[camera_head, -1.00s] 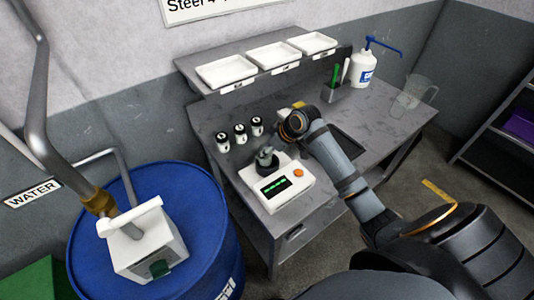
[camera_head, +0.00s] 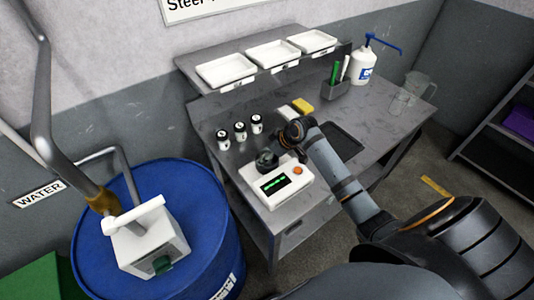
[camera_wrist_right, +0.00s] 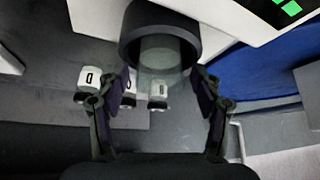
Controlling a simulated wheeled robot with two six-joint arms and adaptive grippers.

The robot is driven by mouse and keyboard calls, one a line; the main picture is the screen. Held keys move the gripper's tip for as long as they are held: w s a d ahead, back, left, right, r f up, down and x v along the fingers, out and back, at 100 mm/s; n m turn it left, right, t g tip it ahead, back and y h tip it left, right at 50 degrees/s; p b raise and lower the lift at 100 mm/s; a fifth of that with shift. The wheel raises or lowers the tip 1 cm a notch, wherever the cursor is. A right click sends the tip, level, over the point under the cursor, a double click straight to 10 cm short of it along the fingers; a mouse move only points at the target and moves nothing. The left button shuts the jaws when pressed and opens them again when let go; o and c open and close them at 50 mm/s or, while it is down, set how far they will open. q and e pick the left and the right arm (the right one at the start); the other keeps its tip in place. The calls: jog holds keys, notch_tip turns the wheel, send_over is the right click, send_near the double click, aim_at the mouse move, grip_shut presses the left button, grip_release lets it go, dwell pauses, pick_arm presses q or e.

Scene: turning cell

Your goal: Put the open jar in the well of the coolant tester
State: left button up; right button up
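The coolant tester (camera_head: 262,200) is a white box with a green-lit display and an orange button, on the grey bench. Its dark round well (camera_head: 267,157) is at the back; the well's black collar (camera_wrist_right: 132,30) shows at the top of the right wrist view. A clear glass jar (camera_wrist_right: 160,56) shows at the collar's mouth, seemingly inside it; how deep it sits I cannot tell. My right gripper (camera_wrist_right: 160,88) has its fingers spread apart, clear of the jar on both sides. In the head view it is just behind the well, largely hidden by its own arm. My left gripper is out of view.
Several small black-and-white labelled containers (camera_head: 240,132) stand left of the tester. A yellow block (camera_head: 303,105), pen holder (camera_head: 335,90), pump bottle (camera_head: 363,68) and clear jug (camera_head: 419,86) are farther back. White trays (camera_head: 226,71) line the shelf. A blue drum (camera_head: 195,210) stands left.

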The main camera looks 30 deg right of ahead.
jog(key=v, duration=1.2)
jog(key=shift+r+b, duration=0.15)
jog(key=shift+b, duration=0.3)
